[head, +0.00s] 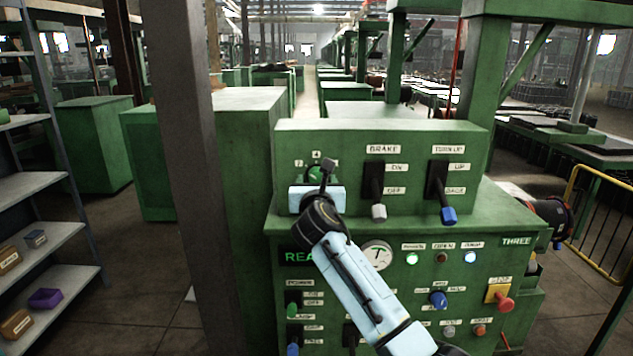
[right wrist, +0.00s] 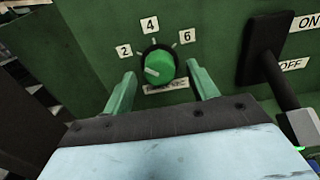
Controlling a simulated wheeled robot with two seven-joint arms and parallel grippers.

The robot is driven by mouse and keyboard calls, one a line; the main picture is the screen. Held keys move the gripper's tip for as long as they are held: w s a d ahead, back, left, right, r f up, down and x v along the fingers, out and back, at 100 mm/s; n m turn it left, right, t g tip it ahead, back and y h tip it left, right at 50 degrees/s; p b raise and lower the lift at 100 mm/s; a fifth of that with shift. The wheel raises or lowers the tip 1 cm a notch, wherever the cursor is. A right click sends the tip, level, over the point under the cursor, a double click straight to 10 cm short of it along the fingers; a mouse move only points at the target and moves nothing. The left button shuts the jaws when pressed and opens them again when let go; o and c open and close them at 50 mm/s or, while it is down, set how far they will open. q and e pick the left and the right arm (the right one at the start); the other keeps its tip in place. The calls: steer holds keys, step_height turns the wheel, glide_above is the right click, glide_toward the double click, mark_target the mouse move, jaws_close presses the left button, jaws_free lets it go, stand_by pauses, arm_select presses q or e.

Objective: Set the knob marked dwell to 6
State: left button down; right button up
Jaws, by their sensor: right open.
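A round green knob (right wrist: 160,66) sits on the upper panel of the green machine, with plates 2, 4 and 6 around it from left to right. It also shows in the head view (head: 315,173), partly covered by my right gripper. A small white mark is on the knob's lower left face; I cannot tell its exact setting. The label under the knob (right wrist: 168,86) is partly hidden and I cannot read it fully. My right gripper (right wrist: 161,75) is open, with one finger on each side of the knob, apart from it. My left gripper is not in view.
The brake lever (head: 376,190) and a second lever with a blue tip (head: 440,195) stand right of the knob. Below are a gauge (head: 377,255), lamps, small knobs and a red stop button (head: 503,304). A brown post (head: 190,150) stands left.

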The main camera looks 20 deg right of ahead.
steer(key=shift+w+d, duration=0.15)
steer(key=shift+w, duration=0.35)
steer(key=shift+c, duration=0.2)
steer(key=c, duration=0.9)
steer(key=shift+c, duration=0.2)
